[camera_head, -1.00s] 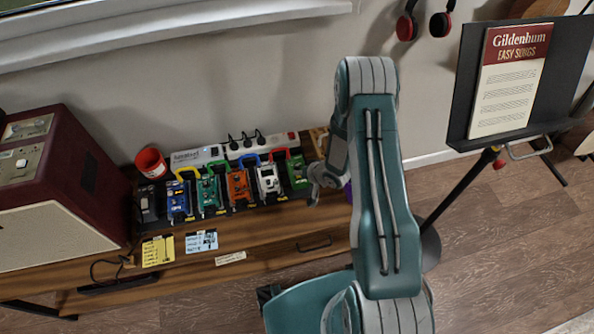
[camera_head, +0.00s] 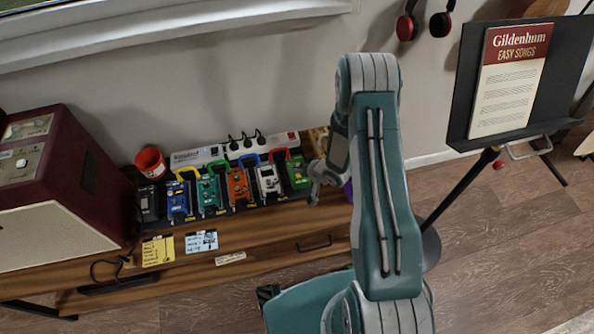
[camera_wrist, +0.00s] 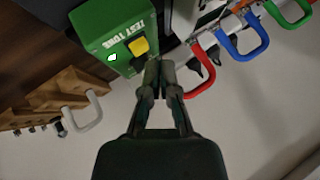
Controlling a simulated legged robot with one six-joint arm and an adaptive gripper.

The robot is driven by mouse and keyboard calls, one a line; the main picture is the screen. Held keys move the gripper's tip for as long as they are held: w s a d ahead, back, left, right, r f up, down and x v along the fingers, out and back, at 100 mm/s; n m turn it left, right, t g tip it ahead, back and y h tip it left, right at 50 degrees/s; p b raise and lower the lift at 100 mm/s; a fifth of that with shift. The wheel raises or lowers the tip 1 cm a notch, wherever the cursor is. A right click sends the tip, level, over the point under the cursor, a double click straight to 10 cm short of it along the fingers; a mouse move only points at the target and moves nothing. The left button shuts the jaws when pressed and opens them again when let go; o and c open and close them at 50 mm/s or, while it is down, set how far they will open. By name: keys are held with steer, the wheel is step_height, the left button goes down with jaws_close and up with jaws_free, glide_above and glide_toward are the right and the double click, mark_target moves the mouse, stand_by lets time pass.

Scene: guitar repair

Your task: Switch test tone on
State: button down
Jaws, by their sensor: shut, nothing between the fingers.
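The test tone box (camera_wrist: 112,30) is green with white "TEST TONE" lettering in the wrist view. It has a yellow switch or button (camera_wrist: 138,46) and a small pale spot (camera_wrist: 112,57) on its face. In the head view, the green box (camera_head: 298,174) stands at the right end of the pedal row. My gripper (camera_wrist: 158,64) is shut and empty. Its tips appear right beside the yellow part; I cannot tell whether they touch it.
Several pedals with coloured cables, including an orange one (camera_head: 238,186), stand left of the green box. A power strip (camera_head: 235,148) runs behind them. A red cup (camera_head: 151,162) and an amplifier (camera_head: 60,180) are farther left. A wooden block (camera_wrist: 70,88) is close by.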

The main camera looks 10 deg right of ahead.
steer(key=shift+r, duration=3)
steer(key=shift+w+d+r, duration=0.1)
steer(key=shift+w+r, duration=0.05)
steer(key=shift+r, duration=0.2)
steer(key=w+d+r+t+h, duration=0.1)
steer(key=d+r+h, duration=0.3)
steer(key=r, duration=1)
step_height(320, 180, up, 11)
steer(key=h, duration=0.3)
glide_above(299, 176)
steer(key=s+d, duration=0.3)
steer(key=d, duration=0.2)
steer(key=s+a+r+n+g, duration=0.1)
steer(key=s+r, duration=0.5)
steer(key=s, duration=0.6)
steer(key=s+a+r+g+y, duration=0.1)
steer(key=s+a+r, duration=0.3)
steer(key=s, duration=0.8)
step_height(299, 176, up, 2)
steer(key=shift+s+a+r+n+g+y, duration=0.1)
steer(key=shift+s+a+n+g+y, duration=0.05)
steer(key=shift+n+g+y, duration=0.2)
